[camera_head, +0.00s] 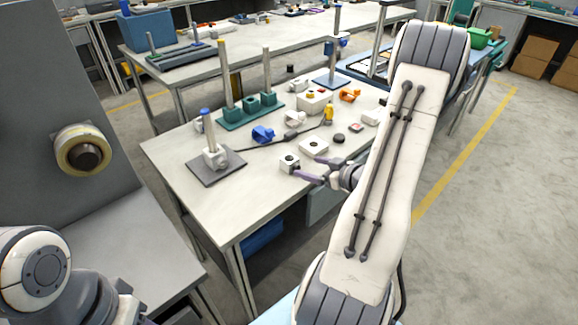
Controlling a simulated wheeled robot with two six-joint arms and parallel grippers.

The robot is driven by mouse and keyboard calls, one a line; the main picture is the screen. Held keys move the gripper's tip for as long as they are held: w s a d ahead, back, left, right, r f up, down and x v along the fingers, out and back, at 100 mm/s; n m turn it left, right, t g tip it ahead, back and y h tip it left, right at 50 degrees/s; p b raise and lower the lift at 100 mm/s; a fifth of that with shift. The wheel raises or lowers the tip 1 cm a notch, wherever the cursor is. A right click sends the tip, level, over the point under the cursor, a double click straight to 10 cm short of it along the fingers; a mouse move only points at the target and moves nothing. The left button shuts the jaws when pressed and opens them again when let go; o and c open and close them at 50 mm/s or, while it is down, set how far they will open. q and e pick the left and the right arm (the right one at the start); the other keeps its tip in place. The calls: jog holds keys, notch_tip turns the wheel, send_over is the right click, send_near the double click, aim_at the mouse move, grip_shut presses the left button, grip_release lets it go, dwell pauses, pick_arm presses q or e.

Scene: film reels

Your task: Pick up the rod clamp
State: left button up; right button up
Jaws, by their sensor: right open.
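A small white block-shaped clamp with a dark round hole (290,163) lies on the pale workbench (182,165), close to its front edge. I take it for the rod clamp, though other clamp-like pieces lie near. My right gripper (308,169) is open just to the right of this block, its purple-grey fingers pointing left towards it. Nothing shows between the fingers, and I cannot tell whether they touch the block. A similar white clamp (216,158) sits low on an upright rod on a grey base plate. My left arm shows at the lower left; its fingers are outside the picture.
A flat white block (313,147) stands behind the gripper. A blue clamp (263,134), a green base with posts (250,110), an orange piece (349,95) and a yellow bottle-like item (328,114) stand farther back. The bench's front left is bare.

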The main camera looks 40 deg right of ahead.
aim_at(294, 163)
jog(key=x, duration=0.4)
jog(key=shift+w+f, duration=0.1)
jog(key=shift+w, duration=0.15)
jog(key=shift+x, duration=2.75)
jog(key=shift+a, duration=0.1)
grip_shut()
notch_tip(294, 163, up, 28)
jog(key=p, duration=0.5)
jog(key=shift+p, duration=0.3)
